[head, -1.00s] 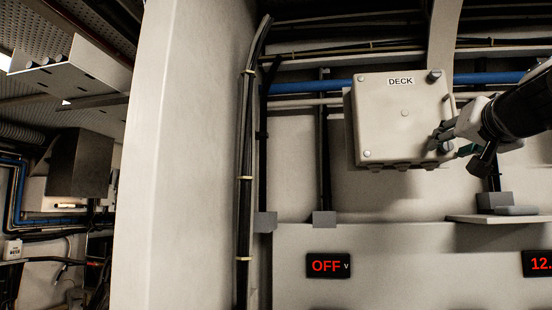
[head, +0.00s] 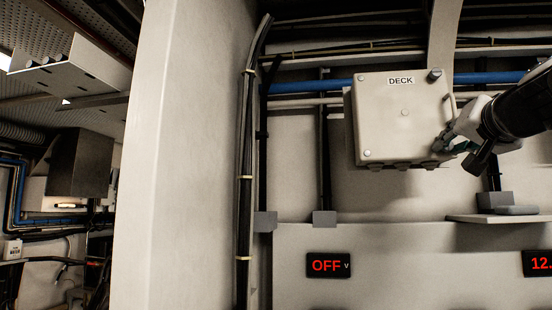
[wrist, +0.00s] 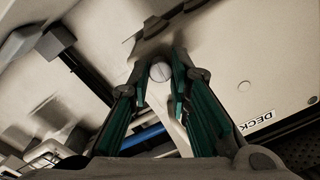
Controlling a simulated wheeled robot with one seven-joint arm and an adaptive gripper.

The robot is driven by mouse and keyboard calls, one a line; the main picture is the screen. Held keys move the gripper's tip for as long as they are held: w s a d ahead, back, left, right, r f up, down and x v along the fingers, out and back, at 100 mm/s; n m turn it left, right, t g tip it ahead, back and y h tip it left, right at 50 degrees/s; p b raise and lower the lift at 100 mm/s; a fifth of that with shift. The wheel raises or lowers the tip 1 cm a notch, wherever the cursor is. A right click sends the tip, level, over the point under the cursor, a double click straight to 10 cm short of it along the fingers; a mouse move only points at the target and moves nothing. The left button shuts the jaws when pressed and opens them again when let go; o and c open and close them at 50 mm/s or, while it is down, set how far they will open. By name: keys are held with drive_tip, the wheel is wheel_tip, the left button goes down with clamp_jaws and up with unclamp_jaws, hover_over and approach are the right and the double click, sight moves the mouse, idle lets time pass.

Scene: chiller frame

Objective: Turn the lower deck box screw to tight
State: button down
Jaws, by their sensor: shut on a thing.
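The pale deck box (head: 385,130) is on the wall at the upper right of the head view, its lid marked DECK. My gripper (head: 443,146) is at the box's lower right corner. In the wrist view the lower screw (wrist: 160,72) is a round, pale head with a slot, between my green-padded fingertips (wrist: 162,76). The fingers are shut on it. In the head view my gripper hides this screw. The upper right screw (head: 435,75) stands out from the lid and looks dark. The DECK label (wrist: 257,122) also shows in the wrist view.
A thin handle is at the box's right edge, close to my gripper. A blue pipe (head: 310,87) and dark cables run behind the box. A small shelf (head: 500,218) is below my arm. A display (head: 328,265) reads OFF. A wide pale pillar (head: 190,150) stands left.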

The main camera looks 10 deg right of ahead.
drive_tip(key=m, duration=0.8)
drive_tip(key=shift+m+p, duration=0.35)
drive_tip(key=shift+m, duration=0.05)
drive_tip(key=m+p, duration=0.1)
drive_tip(key=m, duration=0.3)
drive_tip(key=shift+f+m, duration=0.1)
drive_tip(key=shift+m, duration=0.3)
drive_tip(key=shift+m+h+p, duration=0.3)
drive_tip(key=shift+m+p, duration=0.25)
drive_tip(key=shift+m, duration=1.15)
drive_tip(key=c, duration=1.5)
unclamp_jaws()
drive_tip(key=shift+o, duration=0.2)
drive_tip(key=shift+s, duration=0.15)
